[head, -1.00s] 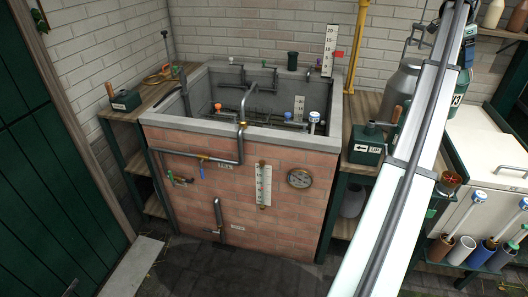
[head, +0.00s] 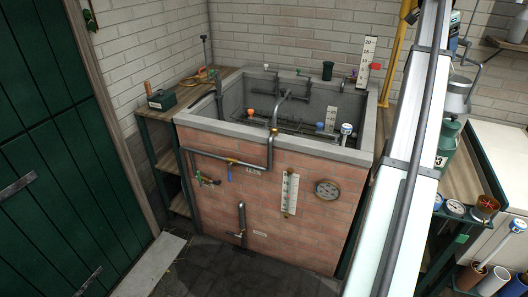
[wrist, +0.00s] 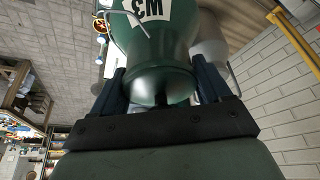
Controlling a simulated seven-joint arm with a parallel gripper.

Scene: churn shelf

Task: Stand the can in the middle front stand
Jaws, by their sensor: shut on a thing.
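The can is dark green with a white label. In the wrist view the can (wrist: 160,60) fills the space between the two dark fingers of my gripper (wrist: 162,85), which is shut on it. The label looks upside down there. In the head view the can (head: 451,138) shows partly, just right of a white beam that hides some of it, above the right-hand bench. I cannot tell which place is the middle front stand.
A brick tank with a grey stone rim (head: 268,141) stands in the middle, with pipes and a gauge (head: 327,189) on its front. Blue-and-white round tops and a red-marked cup (head: 486,205) sit on the right bench. Brush holders (head: 470,277) are at lower right. A white beam (head: 405,170) crosses the view.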

